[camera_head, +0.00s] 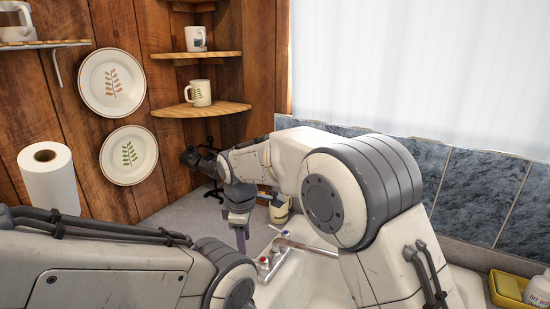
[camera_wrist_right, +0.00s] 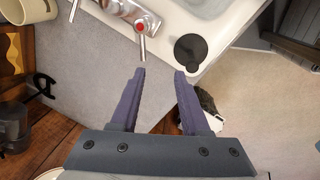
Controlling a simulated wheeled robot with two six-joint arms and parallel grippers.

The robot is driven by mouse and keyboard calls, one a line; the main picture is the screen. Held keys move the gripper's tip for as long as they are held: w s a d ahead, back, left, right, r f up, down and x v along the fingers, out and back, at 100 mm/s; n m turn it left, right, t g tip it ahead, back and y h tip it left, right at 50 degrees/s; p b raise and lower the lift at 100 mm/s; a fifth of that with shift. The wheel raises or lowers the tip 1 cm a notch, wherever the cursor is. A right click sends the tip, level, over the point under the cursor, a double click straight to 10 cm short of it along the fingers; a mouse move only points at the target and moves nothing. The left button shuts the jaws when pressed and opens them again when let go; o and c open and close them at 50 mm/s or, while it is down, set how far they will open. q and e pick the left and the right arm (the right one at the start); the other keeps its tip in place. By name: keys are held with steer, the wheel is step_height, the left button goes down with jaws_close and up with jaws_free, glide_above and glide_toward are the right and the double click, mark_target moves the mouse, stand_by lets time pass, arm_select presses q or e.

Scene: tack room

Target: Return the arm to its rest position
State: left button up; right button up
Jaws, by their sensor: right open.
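My right arm (camera_head: 330,175) reaches across the head view from the lower right toward the corner of the counter. Its gripper (camera_head: 241,238) points down beside the sink faucet (camera_head: 268,262). In the right wrist view the two fingers of the right gripper (camera_wrist_right: 158,75) are apart with nothing between them. The fingertips show over the grey counter, near the faucet (camera_wrist_right: 128,10) and the sink rim. My left arm (camera_head: 110,265) lies across the lower left of the head view; its gripper is out of frame.
A white sink (camera_head: 310,280) sits in the grey counter (camera_head: 185,215). A mug (camera_head: 279,209) stands behind the faucet. A paper towel roll (camera_head: 50,180) stands at left. Corner shelves (camera_head: 200,109) hold mugs. A yellow tray (camera_head: 505,290) is at the right. A black disc (camera_wrist_right: 190,48) lies by the sink.

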steer(key=s+d+f+m+b, duration=0.1)
steer(key=s+d+m, duration=0.2)
steer(key=s, duration=0.7)
steer(key=s+d+m+g, duration=0.1)
steer(key=s+d+m, duration=0.2)
steer(key=s+d, duration=0.3)
steer(key=s+d+f+m+g+b, duration=0.1)
steer(key=s+d+m, duration=0.3)
steer(key=s, duration=1)
steer(key=shift+s+d+f+y+b, duration=0.3)
steer(key=shift+d+y, duration=0.1)
steer(key=shift+d, duration=0.35)
